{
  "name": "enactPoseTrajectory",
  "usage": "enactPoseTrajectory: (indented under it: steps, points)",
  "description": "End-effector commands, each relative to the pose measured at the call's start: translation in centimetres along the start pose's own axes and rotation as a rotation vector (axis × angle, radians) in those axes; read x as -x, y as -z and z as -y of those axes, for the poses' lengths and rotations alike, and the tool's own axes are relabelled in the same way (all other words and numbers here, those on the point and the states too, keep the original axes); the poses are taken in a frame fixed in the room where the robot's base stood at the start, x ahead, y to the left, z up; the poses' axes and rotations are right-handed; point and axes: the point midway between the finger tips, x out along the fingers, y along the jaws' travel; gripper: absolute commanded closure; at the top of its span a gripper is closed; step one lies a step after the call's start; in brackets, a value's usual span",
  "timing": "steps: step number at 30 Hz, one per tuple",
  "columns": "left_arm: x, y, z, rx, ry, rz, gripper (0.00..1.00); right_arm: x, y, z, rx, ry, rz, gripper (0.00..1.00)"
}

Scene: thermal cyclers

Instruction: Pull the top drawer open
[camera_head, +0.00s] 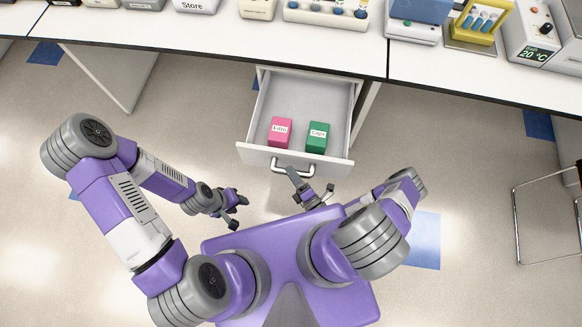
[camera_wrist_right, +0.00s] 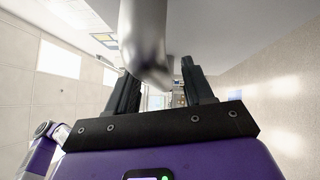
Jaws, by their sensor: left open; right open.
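The top drawer (camera_head: 249,152) is white and stands pulled out from under the bench, its inside visible from above. It holds a pink box (camera_head: 280,131) and a green box (camera_head: 317,137). Its curved metal handle (camera_head: 293,167) is on the front face. My right gripper (camera_head: 311,184) is open just in front of the handle. In the right wrist view the grey metal handle (camera_wrist_right: 147,40) lies in front of the open fingers (camera_wrist_right: 160,82); I cannot tell whether they touch it. My left gripper (camera_head: 238,210) is open and empty, left of the drawer, over the floor.
The white bench top (camera_head: 210,28) runs along the back and carries lab devices, including a yellow rack (camera_head: 477,22) and a temperature unit (camera_head: 530,35). A metal-framed stool (camera_head: 548,220) stands at the right. The floor left of the drawer is clear.

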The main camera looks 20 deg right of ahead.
Motion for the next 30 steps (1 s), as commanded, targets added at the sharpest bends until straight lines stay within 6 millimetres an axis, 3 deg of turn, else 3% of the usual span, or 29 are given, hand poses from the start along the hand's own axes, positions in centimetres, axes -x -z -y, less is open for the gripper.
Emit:
enactPoseTrajectory:
  steps: [6,12,30]
  points:
    - [0.4,0.0,-0.2,0.000,0.000,0.000,0.57,3.8,0.0,0.0,-0.001,0.003,0.002,0.48]
    - [0.5,0.0,-0.2,0.000,0.000,0.000,0.57,6.2,0.0,0.0,-0.001,0.001,0.001,0.48]
    - [0.5,0.0,-0.2,0.000,0.000,0.000,0.57,6.6,0.0,0.0,-0.001,0.000,0.000,0.48]
